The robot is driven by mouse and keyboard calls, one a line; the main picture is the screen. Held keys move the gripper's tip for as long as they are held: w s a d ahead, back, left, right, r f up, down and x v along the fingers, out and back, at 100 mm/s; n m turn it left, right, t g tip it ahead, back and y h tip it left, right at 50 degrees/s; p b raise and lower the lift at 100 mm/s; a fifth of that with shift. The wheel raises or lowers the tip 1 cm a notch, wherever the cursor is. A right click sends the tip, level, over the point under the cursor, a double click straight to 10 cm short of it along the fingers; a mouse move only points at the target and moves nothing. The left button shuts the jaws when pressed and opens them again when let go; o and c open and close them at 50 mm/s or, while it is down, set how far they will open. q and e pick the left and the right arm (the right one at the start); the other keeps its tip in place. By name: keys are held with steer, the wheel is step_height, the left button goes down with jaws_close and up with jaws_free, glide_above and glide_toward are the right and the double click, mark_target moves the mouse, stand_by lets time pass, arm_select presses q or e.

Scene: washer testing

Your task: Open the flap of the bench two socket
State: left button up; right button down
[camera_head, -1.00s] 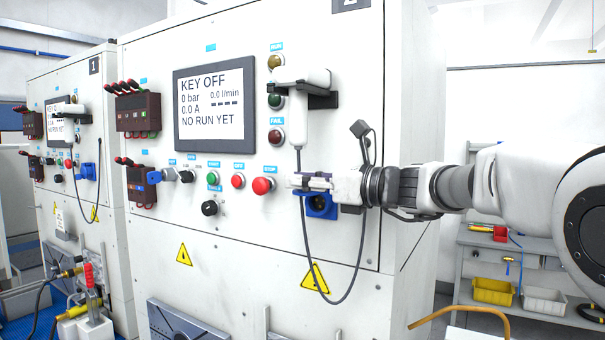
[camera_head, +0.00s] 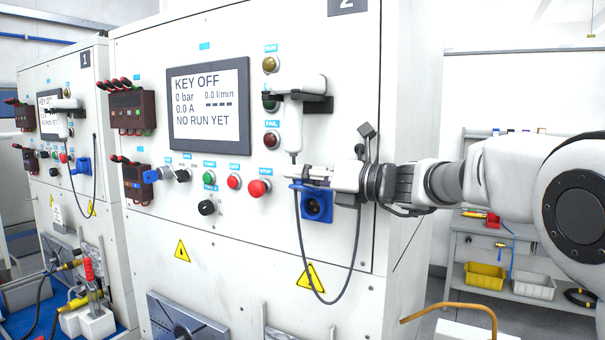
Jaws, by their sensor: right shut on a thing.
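The blue bench two socket (camera_head: 327,213) is on the front of the white bench marked 2, below the hanging scanner. Its dark round face shows beneath my right gripper. My right gripper (camera_head: 300,174) comes in from the right and is shut at the socket's upper edge, on what looks like the flap. The flap (camera_head: 296,187) shows only as a thin blue strip under the fingers and looks raised; most of it is hidden. My left gripper is not in view.
The white scanner (camera_head: 294,125) hangs in a black holder above the gripper, and its cable (camera_head: 301,258) loops below the socket. The red stop button (camera_head: 259,188) is just left. Bench one (camera_head: 75,210) stands farther left. A shelf (camera_head: 510,265) stands behind on the right.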

steer(key=shift+f, duration=0.15)
steer(key=c, duration=1)
jaws_free()
steer(key=shift+a, duration=0.1)
steer(key=shift+w, duration=0.1)
